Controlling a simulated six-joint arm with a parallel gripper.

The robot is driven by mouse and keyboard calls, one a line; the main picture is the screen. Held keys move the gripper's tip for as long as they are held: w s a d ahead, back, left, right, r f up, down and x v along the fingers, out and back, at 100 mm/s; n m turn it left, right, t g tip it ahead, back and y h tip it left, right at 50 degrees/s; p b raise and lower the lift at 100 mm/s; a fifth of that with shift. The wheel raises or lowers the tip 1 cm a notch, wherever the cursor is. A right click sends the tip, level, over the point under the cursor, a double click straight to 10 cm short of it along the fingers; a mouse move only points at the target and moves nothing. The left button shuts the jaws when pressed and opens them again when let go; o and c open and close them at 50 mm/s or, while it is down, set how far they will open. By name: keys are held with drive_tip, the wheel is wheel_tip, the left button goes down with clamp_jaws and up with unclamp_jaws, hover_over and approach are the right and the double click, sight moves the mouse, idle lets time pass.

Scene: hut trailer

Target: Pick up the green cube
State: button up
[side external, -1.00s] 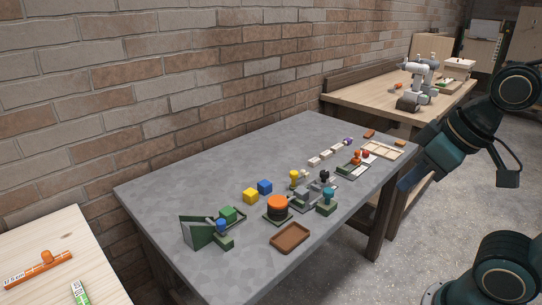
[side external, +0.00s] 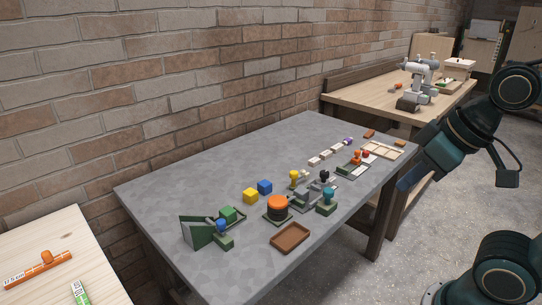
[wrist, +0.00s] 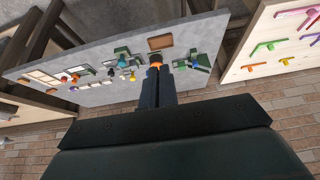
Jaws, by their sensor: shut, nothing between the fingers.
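In the wrist view the fixture (wrist: 199,62) is small, and I cannot clearly pick out the cube there. My gripper (wrist: 157,71) shows in the wrist view with its two dark fingers together and empty, well away from the table.
A yellow cube (side external: 251,195) and a blue cube (side external: 265,187) stand behind an orange-topped button (side external: 277,206). A brown tray (side external: 290,237) lies at the front edge. Several fixtures crowd the table's right half; its back left is clear. A brick wall (side external: 150,90) stands behind.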

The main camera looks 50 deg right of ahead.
drive_tip(key=o, duration=1.2)
drive_tip(key=shift+w+r, duration=0.1)
drive_tip(key=w+a+r+n+g, duration=0.15)
drive_tip(key=w+n, duration=0.35)
drive_tip(key=w, duration=0.8)
drive_tip(key=w+a+r+n+g, duration=0.15)
drive_tip(key=w+n, duration=0.25)
drive_tip(key=w, duration=1)
drive_tip(key=w+a+f+n+g, duration=0.1)
drive_tip(key=w+f+n, duration=0.2)
drive_tip(key=w+f, duration=0.3)
drive_tip(key=w+a+f+n, duration=0.1)
drive_tip(key=w+f+n, duration=0.2)
drive_tip(key=w+f, duration=0.3)
drive_tip(key=w+a+f+n+g, duration=0.1)
drive_tip(key=w+f+n, duration=0.2)
drive_tip(key=w+f, duration=0.2)
drive_tip(key=shift+w+a+f+g, duration=0.1)
drive_tip(key=shift+w+f+g, duration=0.1)
drive_tip(key=shift+f, duration=0.3)
drive_tip(key=shift+w+a+f+g, duration=0.1)
drive_tip(key=shift+w+f, duration=0.1)
drive_tip(key=shift+f, duration=0.3)
